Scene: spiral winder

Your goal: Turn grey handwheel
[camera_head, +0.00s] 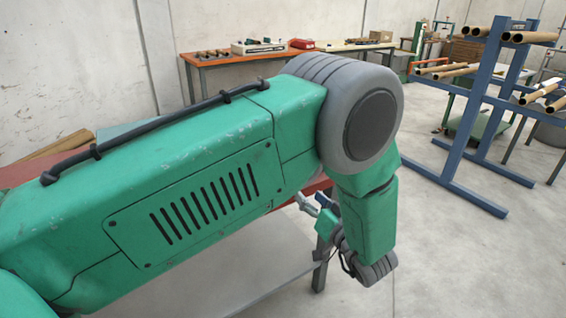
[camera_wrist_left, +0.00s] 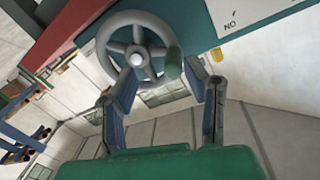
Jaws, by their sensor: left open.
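A grey spoked handwheel (camera_wrist_left: 103,45) with a light hub shows at the top of the left wrist view. A green handle knob (camera_wrist_left: 174,62) stands out at its right side. My left gripper (camera_wrist_left: 162,72) is open, and its two blue-grey fingers point up towards the wheel. The knob appears between the fingertips, nearer the right one; I cannot tell the depth gap. In the head view my left gripper (camera_head: 312,205) shows small, partly behind my green forearm. The handwheel is not visible there. My right gripper is not in view.
A green panel with a white label (camera_wrist_left: 235,14) lies beside the wheel. A grey shelf (camera_head: 225,275) is below my arm. A blue rack (camera_head: 475,110) with cardboard tubes stands at the right. An orange-topped table (camera_head: 215,58) is at the back. Open floor lies at the right.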

